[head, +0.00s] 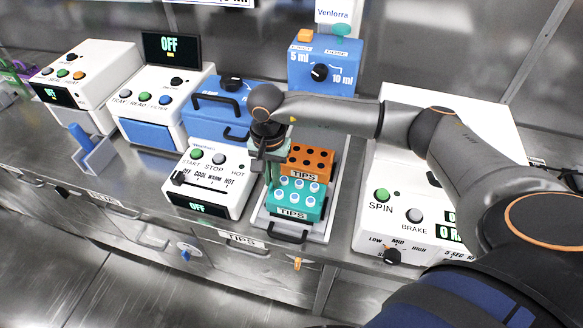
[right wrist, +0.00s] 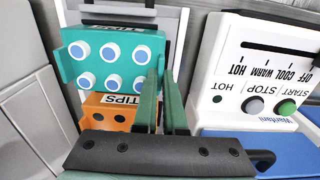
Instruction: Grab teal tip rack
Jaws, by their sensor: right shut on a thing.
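The teal tip rack (head: 309,207) holds several white tips with blue tops and has a TIPS label on its front. It sits at the front of a grey tray (head: 318,233) on the bench. My right gripper (head: 271,181) is at the rack's left side in the head view. In the right wrist view its two green fingers (right wrist: 162,76) are shut on the edge of the teal tip rack (right wrist: 97,68). Whether the rack is lifted off the tray cannot be told. My left gripper is not in view.
An orange tip rack (head: 316,158) stands right behind the teal one. A white heater box (head: 213,178) is close on the left, and a white spinner machine (head: 400,205) is on the right. A blue dispenser (head: 322,62) stands behind.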

